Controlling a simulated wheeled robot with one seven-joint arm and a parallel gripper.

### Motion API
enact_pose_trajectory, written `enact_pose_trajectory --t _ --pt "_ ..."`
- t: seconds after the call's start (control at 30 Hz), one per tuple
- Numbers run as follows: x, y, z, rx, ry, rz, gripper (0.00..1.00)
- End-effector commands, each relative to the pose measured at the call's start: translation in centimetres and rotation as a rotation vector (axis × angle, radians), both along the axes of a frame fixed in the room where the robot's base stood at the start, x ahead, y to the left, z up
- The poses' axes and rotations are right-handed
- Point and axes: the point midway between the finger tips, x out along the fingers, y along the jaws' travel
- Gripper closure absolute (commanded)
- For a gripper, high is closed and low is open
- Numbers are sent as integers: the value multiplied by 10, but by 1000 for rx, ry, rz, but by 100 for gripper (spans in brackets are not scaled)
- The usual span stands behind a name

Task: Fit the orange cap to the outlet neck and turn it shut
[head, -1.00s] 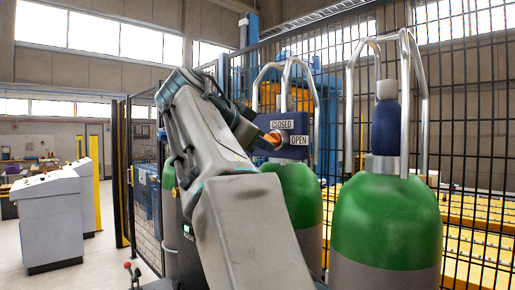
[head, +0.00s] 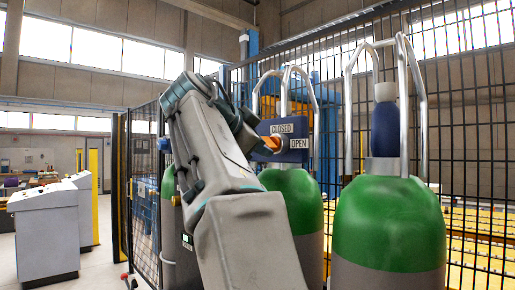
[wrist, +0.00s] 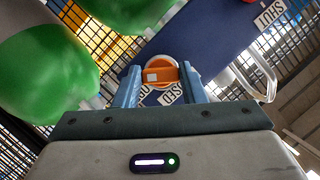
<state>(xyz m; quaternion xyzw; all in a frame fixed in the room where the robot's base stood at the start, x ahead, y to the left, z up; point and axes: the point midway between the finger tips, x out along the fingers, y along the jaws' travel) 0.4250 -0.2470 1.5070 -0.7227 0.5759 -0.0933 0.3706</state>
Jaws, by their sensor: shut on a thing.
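The orange cap (wrist: 160,72) shows in the wrist view, round, with a raised grip bar, a small white square and a pale rim. My gripper (wrist: 161,80) is shut on it, one finger on each side. In the head view the cap (head: 272,141) is partly hidden by my gripper (head: 266,144) and sits against the front of the dark blue valve block (head: 292,155). The block carries CLOSED (head: 282,129) and OPEN (head: 300,143) labels. The outlet neck is hidden behind the cap, so I cannot tell how far the cap is seated.
The valve block tops a green-shouldered cylinder (head: 298,195) under a metal guard frame. A second green cylinder (head: 388,225) stands close on the right. A black mesh fence (head: 468,150) runs behind. Grey consoles (head: 48,230) stand on open floor at the left.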

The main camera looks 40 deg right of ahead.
Motion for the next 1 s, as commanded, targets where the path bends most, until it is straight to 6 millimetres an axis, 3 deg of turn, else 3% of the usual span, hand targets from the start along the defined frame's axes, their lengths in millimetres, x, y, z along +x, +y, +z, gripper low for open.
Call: enact_pose_trajectory --t 1.0 --pt "0 0 -5 34 -420 -1 100"
